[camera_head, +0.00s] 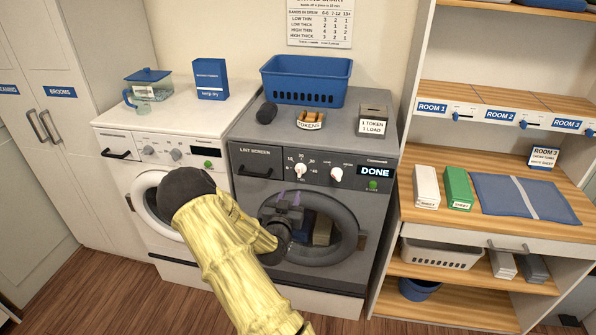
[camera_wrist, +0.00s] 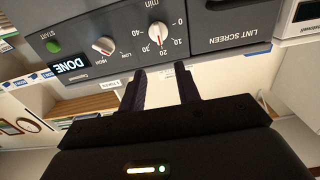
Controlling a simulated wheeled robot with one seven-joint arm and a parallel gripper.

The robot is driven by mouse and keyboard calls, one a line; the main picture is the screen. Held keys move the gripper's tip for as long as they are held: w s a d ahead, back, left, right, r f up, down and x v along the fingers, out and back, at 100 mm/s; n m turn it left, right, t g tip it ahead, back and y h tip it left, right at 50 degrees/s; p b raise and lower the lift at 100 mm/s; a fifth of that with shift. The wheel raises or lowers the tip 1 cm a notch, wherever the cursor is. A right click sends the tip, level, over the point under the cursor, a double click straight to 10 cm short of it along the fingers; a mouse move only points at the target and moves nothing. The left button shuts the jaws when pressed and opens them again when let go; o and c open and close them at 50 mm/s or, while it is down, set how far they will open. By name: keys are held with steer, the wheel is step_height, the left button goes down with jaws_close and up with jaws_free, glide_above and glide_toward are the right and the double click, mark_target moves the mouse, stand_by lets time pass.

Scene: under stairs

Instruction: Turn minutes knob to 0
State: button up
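The grey dryer (camera_head: 262,172) stands right of a white washer. Its white minutes knob (camera_head: 300,170) also shows upside down in the wrist view (camera_wrist: 157,31). The dial around it is marked 0 to 40, and the knob's red mark appears to point near 20. A second white knob (camera_head: 336,174), marked low to high, sits to its right in the head view. My gripper (camera_head: 288,207) is in front of the dryer door, below the minutes knob. In the wrist view, its two dark fingers (camera_wrist: 161,84) are apart and empty, with the knob ahead of them and not between them.
The display (camera_head: 375,171) reads DONE, above a green start button (camera_head: 373,185). The lint screen drawer (camera_head: 256,162) is left of the knob. A blue basket (camera_head: 306,79) and token tray (camera_head: 310,119) stand on top. The white washer (camera_head: 160,140) is beside my arm.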

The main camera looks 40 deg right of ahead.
mark_target(299, 170)
steer(key=p+x, duration=0.3)
steer(key=x, duration=1)
steer(key=shift+p, duration=0.3)
steer(key=shift+a, duration=0.1)
steer(key=shift+c, duration=0.2)
jaws_close()
